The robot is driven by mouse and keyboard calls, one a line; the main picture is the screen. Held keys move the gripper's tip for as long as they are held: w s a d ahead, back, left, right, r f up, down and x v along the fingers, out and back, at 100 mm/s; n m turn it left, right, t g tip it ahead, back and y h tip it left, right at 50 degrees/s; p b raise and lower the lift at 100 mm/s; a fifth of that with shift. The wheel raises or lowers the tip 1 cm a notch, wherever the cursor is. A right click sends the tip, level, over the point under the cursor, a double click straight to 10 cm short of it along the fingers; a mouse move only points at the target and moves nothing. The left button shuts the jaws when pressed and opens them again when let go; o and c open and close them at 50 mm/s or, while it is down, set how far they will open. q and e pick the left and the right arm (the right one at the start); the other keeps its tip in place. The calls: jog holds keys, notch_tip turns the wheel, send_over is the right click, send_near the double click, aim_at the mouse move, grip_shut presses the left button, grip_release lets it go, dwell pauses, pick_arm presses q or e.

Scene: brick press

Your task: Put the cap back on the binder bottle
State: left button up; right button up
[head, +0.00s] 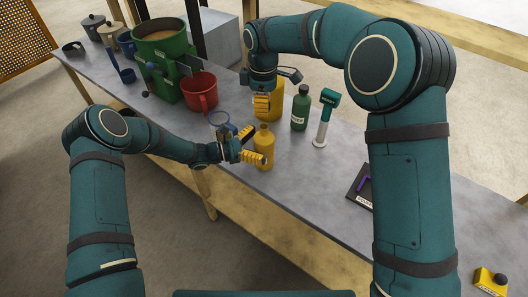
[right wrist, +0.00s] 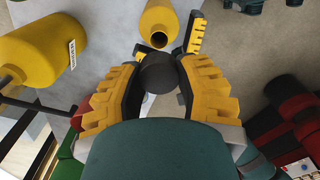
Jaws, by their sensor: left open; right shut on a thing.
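The binder bottle (head: 264,149), yellow with a narrow neck, stands upright near the table's front edge. Its open, uncapped mouth shows in the right wrist view (right wrist: 159,40). My left gripper (head: 257,145) is open, with its yellow fingers at the bottle's sides; I cannot tell whether they touch it. My right gripper (head: 262,108) is above and behind the bottle. In the right wrist view, its fingers (right wrist: 160,70) are shut on the dark round cap (right wrist: 158,75), which is apart from the bottle mouth. The cap is hidden in the head view.
A larger yellow container (head: 277,103) stands close behind my right gripper. A green bottle (head: 300,110) and a teal-headed tool (head: 325,115) are to the right. A red mug (head: 199,91) and green press (head: 163,55) are left. A dark tray (head: 355,198) lies farther right.

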pick_arm(q)
jog(key=shift+w+d, duration=0.2)
jog(key=shift+d, duration=0.5)
jog(key=c, duration=1.3)
